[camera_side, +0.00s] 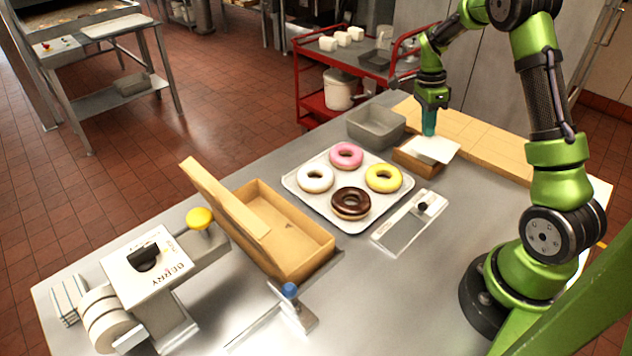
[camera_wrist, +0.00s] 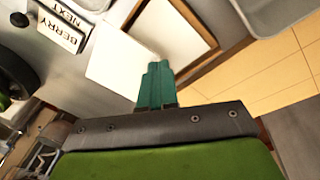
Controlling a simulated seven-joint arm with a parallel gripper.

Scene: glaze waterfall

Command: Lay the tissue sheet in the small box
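The tissue sheet (camera_wrist: 118,58) is a thin white square. In the side view the sheet (camera_side: 436,149) lies over the small box and sticks out past its right wall. The small box (camera_side: 412,163) is low, brown and open-topped. In the wrist view the sheet covers part of the box's left side, while the box's brown rim (camera_wrist: 203,24) and pale inside show to the right. My gripper (camera_side: 429,132) points down with its teal fingers together at the sheet's edge. They appear shut on it in the wrist view (camera_wrist: 158,68); the exact pinch is hidden.
A grey bin (camera_side: 376,126) stands behind the box. Tan board (camera_side: 480,137) lies behind and right. Bare steel table lies in front of the box.

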